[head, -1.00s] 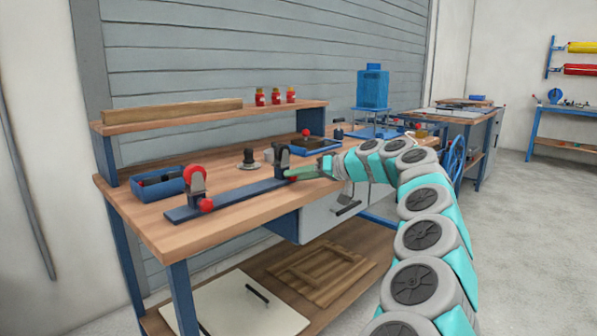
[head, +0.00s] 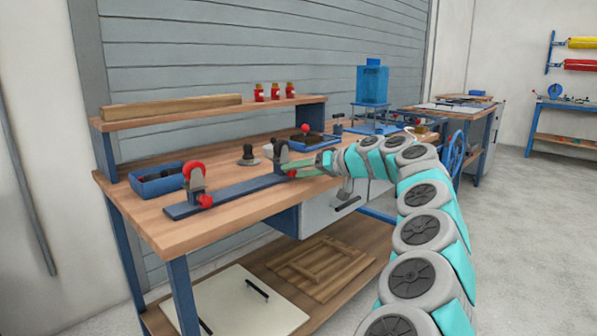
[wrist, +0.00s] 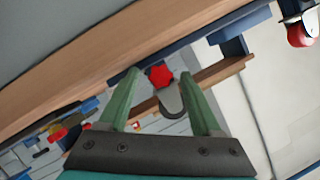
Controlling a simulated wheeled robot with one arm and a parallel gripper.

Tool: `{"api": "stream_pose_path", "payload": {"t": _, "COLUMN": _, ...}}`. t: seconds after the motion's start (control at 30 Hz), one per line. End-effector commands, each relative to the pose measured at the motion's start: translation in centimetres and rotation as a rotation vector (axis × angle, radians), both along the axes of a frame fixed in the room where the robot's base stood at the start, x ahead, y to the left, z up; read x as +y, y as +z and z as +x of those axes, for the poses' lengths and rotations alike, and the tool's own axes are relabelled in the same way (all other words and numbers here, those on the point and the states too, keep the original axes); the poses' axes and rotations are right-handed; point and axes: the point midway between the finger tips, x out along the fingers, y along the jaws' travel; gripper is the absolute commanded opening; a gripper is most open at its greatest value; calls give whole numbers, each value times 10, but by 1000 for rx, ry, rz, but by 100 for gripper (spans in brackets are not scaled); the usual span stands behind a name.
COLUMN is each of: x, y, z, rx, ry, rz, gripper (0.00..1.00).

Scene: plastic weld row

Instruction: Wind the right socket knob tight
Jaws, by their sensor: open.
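The weld fixture is a blue bar (head: 235,196) with two upright sockets on the bench. In the wrist view, the right socket knob (wrist: 159,76) is red and lobed. It lies between the fingertips of my open gripper (wrist: 159,80), with a grey rounded part below it. I cannot tell if either finger touches it. In the head view my gripper hides this knob. The left socket (head: 196,180) has a red knob (head: 206,201) low on its front.
A dark stub (head: 248,154) stands behind the bar. A raised shelf (head: 210,113) closes off the bench's back. The front bench top is clear.

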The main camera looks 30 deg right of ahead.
Motion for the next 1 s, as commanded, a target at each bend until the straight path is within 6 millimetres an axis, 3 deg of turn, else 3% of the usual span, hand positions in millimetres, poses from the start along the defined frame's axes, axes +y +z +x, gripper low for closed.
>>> {"api": "stream_pose_path", "payload": {"t": 0.27, "x": -7, "y": 5, "z": -10, "rx": -2, "ry": 0, "rz": 1, "gripper": 66}}
{"api": "stream_pose_path", "payload": {"t": 0.7, "x": -39, "y": 23, "z": -60, "rx": 0, "ry": 0, "rz": 0, "gripper": 66}}
{"api": "stream_pose_path", "payload": {"t": 1.0, "x": -40, "y": 24, "z": -62, "rx": 1, "ry": 1, "rz": 0, "gripper": 66}}
